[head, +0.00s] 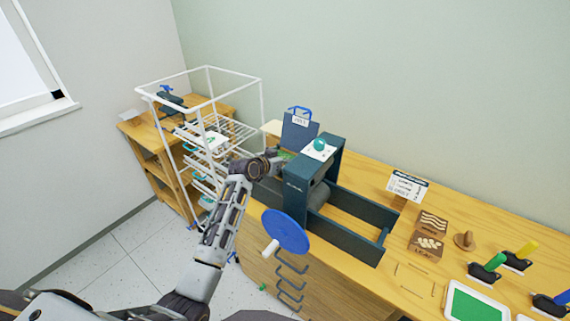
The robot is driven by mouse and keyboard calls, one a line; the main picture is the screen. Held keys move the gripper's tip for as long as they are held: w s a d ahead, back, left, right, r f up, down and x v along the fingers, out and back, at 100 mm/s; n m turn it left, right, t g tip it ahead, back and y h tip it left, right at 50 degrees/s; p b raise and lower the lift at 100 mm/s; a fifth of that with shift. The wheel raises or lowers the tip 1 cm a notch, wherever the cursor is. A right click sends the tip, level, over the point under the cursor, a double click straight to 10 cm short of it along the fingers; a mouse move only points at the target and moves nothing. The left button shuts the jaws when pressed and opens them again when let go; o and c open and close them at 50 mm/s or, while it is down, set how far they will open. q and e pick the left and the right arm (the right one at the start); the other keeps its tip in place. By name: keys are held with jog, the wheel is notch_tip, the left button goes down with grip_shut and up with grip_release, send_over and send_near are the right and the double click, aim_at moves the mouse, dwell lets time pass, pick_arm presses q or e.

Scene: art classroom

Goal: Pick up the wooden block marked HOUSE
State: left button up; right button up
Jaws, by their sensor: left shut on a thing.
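My left arm reaches from the bottom left to the left side of the dark blue press (315,185). My left gripper (277,164) is at the table's back left, between the white drying rack and the press. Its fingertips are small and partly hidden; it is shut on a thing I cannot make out. No block with a readable HOUSE mark shows. Two carved wooden blocks lie right of the press: one with wavy lines (433,221), one with pale shapes (426,243). My right gripper is not in view.
The white wire rack (208,68) stands left of my gripper. The press has a blue handwheel (286,232) in front and a teal ball (320,144) on top. A sign (408,186), a wooden knob (465,240), rollers (488,267) and a green tray (475,304) occupy the table's right.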

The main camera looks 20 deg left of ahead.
pick_arm(q)
notch_tip(320, 180, up, 7)
jog(key=shift+r, duration=0.2)
jog(key=shift+r, duration=0.1)
dwell(0.6)
